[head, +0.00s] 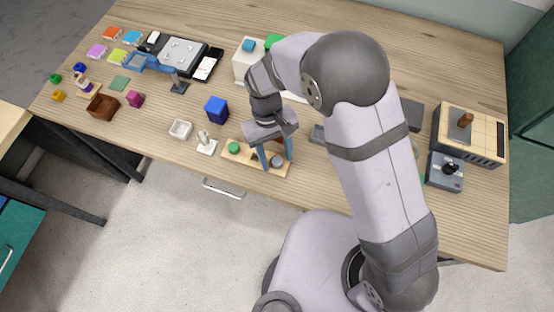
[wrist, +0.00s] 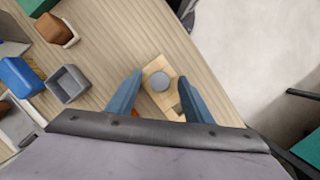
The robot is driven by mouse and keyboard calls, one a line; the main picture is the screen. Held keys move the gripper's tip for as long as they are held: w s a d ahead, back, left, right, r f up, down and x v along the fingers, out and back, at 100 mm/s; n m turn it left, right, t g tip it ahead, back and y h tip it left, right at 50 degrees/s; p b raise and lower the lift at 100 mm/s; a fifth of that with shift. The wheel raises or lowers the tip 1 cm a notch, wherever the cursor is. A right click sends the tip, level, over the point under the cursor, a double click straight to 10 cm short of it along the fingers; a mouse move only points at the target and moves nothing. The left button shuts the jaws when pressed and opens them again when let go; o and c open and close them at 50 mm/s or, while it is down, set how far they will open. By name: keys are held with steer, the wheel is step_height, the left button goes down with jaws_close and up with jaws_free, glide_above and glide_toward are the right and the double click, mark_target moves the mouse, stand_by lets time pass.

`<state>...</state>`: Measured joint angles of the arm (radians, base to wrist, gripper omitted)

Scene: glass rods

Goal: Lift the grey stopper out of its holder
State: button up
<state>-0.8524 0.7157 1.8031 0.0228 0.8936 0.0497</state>
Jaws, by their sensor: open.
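The grey stopper (head: 277,160) is a round disc-topped piece seated at the right end of a light wooden holder (head: 263,167). In the wrist view the grey stopper (wrist: 159,82) shows as a round grey top on the wooden holder (wrist: 152,69), a little beyond my fingertips. My gripper (head: 278,163) is open, with its two blue fingers over the holder near the stopper. In the wrist view my gripper (wrist: 161,84) has one finger on each side of the stopper, and I cannot tell whether they touch it. A green piece (head: 234,147) sits at the holder's left end.
A grey open box (wrist: 69,84) lies to one side. The table's front edge is close to the holder.

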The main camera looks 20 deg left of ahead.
mark_target(277, 158)
steer(key=c, duration=1.1)
steer(key=shift+r, duration=0.1)
step_height(277, 158, up, 10)
steer(key=b, duration=0.2)
steer(key=shift+b, duration=0.3)
steer(key=shift+w+p, duration=0.1)
steer(key=shift+p, duration=0.3)
